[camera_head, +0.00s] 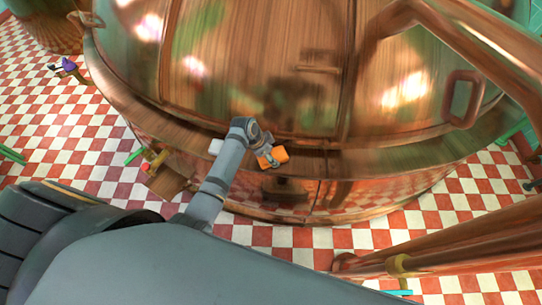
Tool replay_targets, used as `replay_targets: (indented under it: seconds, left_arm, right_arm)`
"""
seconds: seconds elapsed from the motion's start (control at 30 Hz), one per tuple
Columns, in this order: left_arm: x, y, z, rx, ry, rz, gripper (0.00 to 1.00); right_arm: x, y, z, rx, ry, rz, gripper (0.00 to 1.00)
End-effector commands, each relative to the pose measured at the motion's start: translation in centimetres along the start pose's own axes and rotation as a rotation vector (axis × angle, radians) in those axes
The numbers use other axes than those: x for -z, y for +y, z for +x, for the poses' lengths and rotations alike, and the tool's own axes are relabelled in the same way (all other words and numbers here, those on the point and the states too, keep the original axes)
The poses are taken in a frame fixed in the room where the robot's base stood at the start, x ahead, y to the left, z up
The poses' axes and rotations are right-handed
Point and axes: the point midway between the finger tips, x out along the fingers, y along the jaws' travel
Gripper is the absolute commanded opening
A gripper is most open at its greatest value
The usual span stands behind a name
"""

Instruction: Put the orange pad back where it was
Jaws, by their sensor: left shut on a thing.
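The orange pad (280,154) is a small orange block, seen against the side of the large copper kettle. My left gripper (270,160) is shut on it at the end of my grey arm. The fingers partly cover the pad. I cannot tell whether the pad touches the kettle wall or is held a little in front of it. My right gripper is not in view.
The large copper kettle (240,60) with a wide rim fills the top middle. A copper pipe (460,245) runs across the lower right. Red and white checkered floor (60,140) is open at left.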

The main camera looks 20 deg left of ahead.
Motion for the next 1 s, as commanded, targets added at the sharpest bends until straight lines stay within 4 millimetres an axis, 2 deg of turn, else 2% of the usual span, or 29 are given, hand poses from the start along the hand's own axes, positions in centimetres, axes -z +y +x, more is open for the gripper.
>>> replay_targets:
  seconds: [0.1, 0.47, 0.5, 0.63, 1.0]
  left_arm:
    - [-0.58, -0.02, 1.23, 0.001, 0.000, 0.000, 0.35]
    - [-0.79, -0.02, 1.67, 0.001, 0.000, 0.000, 0.35]
    - [-0.75, -0.02, 1.57, 0.002, 0.000, 0.000, 0.66]
    - [-0.75, -0.02, 1.56, 0.001, 0.000, 0.000, 0.83]
    - [-0.58, -0.05, 1.13, 0.003, 0.001, 0.000, 0.83]
  right_arm:
    - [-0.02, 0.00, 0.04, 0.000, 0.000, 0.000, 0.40]
    - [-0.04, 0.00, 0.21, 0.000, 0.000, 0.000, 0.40]
    - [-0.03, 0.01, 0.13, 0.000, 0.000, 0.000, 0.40]
    - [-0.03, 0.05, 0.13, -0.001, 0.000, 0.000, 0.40]
    - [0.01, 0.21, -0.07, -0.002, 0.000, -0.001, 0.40]
